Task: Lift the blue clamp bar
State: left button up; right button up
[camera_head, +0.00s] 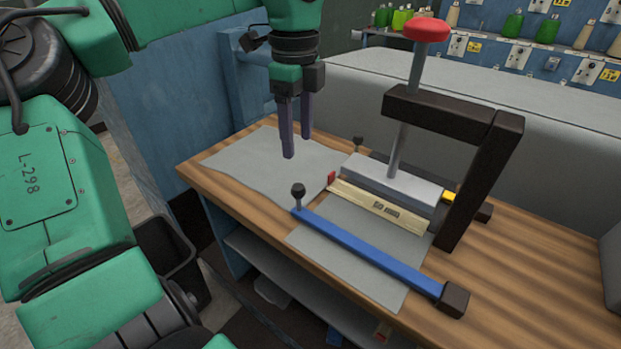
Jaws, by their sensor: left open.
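The blue clamp bar (367,253) lies low across a grey sheet near the front edge of the wooden bench. It has a dark knob (298,189) at its left end and a dark block (453,299) at its right end. My left gripper (297,146) points down over the left part of the bench, above another grey sheet, to the back left of the bar. Its two dark fingers are apart with nothing between them. It does not touch the bar. My right gripper is not in view.
Behind the bar stands a dark press frame (475,180) with a red-topped rod (426,30) over a grey block (391,181). A pale strip (379,206) marked 50 mm lies before it. The bench (500,265) is clear at the right. Bottles stand on a back shelf.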

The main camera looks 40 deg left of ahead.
pick_arm(q)
send_over(298, 185)
jog(key=s, duration=0.1)
notch_tip(298, 185, down, 4)
jog(key=shift+f, duration=0.1)
jog(key=f, duration=0.5)
jog(key=w+f, duration=0.1)
jog(key=f, duration=0.2)
jog(key=shift+s+f, duration=0.15)
jog(key=shift+f, duration=0.2)
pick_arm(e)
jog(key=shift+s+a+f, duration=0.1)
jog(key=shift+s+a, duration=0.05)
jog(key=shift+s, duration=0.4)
pick_arm(q)
jog(key=c, duration=1)
grip_shut()
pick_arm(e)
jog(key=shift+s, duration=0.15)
